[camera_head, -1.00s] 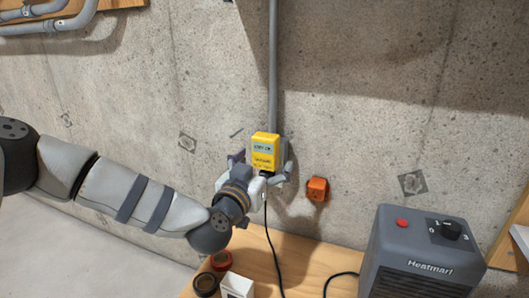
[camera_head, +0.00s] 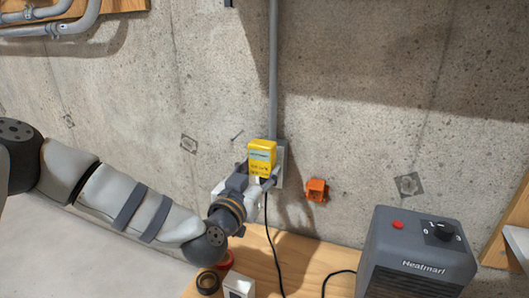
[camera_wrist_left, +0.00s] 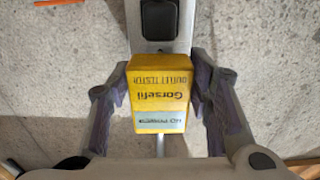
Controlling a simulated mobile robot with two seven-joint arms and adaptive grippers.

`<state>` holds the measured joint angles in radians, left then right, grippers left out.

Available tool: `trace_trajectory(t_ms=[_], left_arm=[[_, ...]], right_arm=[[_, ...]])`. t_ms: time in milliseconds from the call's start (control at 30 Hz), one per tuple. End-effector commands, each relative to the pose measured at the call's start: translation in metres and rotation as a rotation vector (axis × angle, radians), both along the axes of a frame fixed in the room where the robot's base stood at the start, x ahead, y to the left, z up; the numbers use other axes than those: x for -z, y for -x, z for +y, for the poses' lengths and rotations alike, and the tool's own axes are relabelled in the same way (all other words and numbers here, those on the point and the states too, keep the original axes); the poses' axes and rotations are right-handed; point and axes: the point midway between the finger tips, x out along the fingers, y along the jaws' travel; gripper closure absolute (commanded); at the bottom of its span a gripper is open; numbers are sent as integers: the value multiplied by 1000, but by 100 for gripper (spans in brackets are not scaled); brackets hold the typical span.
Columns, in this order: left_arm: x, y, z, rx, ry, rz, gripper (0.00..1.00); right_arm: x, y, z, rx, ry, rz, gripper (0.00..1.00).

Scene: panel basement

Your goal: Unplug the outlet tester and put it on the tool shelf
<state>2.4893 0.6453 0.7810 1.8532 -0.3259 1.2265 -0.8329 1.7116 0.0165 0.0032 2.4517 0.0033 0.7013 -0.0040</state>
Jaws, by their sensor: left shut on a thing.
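The yellow outlet tester (camera_head: 262,158) is held in my left gripper (camera_head: 257,178), in front of the grey outlet plate (camera_head: 283,163) on the concrete wall. In the left wrist view the tester (camera_wrist_left: 160,92) sits between both fingers, its lettering upside down and a pale display reading "NO POWER". A black socket or plug (camera_wrist_left: 159,17) shows on the plate beyond it. The tester stands a little off the plate; its back and prongs are hidden. I cannot identify the tool shelf. My right gripper is out of view.
A grey heater (camera_head: 420,255) stands on the wooden bench (camera_head: 300,260). A black cable (camera_head: 267,240) hangs below the outlet. An orange wall box (camera_head: 316,190) is to the right. Tape rolls (camera_head: 207,283) and a white box (camera_head: 238,287) lie near my arm.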

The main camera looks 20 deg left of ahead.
Motion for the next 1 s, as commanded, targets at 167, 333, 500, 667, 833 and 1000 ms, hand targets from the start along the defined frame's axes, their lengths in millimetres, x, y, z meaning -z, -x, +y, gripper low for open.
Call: trace_trajectory(t_ms=[167, 333, 500, 667, 833, 1000], left_arm=[[-2, 7, 0, 0, -2, -1, 100], [-2, 14, 0, 0, 0, -2, 100], [-1, 21, 1, 0, -1, -1, 100], [-2, 27, 1, 1, -1, -1, 100], [-2, 34, 1, 0, 0, -1, 100], [0, 37, 1, 0, 0, 0, 100]], right_arm=[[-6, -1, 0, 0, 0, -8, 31], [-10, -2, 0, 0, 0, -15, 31], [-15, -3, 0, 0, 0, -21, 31], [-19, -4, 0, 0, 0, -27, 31], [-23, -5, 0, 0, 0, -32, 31], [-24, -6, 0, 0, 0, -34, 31]])
